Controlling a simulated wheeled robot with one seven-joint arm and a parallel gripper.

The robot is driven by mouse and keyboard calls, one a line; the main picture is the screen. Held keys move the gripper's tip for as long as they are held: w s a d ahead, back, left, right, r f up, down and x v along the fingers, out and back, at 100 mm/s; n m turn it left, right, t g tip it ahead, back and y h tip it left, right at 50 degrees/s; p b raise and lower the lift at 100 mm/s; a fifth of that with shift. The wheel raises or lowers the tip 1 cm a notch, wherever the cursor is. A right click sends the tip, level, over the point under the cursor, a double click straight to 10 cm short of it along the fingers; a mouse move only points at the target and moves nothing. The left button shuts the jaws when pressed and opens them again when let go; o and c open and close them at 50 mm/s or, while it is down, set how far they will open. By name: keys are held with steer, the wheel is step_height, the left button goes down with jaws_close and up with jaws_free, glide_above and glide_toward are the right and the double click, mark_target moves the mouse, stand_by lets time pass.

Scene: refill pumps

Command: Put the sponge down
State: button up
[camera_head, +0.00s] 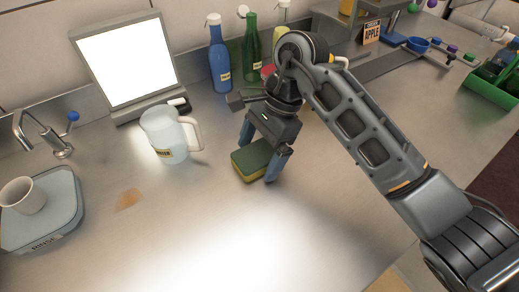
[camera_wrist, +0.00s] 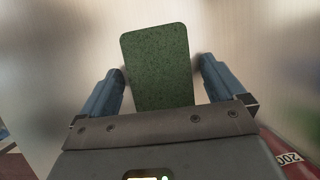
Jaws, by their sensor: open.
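The sponge (camera_head: 252,160), green on top with a yellow lower layer, lies flat on the metal counter in the head view, or very close to it. My gripper (camera_head: 258,158) is over it, pointing down, with its blue fingers on either side of the sponge. In the wrist view the green top of the sponge (camera_wrist: 157,62) sits between the two fingertips of my gripper (camera_wrist: 160,70). Gaps show between the fingers and the sponge's sides, so the gripper is open and not holding it.
A clear pitcher (camera_head: 168,135) stands left of the gripper. A blue bottle (camera_head: 219,62) and a green bottle (camera_head: 251,50) stand behind. A brown stain (camera_head: 129,199) marks the counter near the rinse tray (camera_head: 62,222) with its cup (camera_head: 22,196). The front middle counter is clear.

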steer(key=b+v, duration=0.2)
steer(key=v, duration=1)
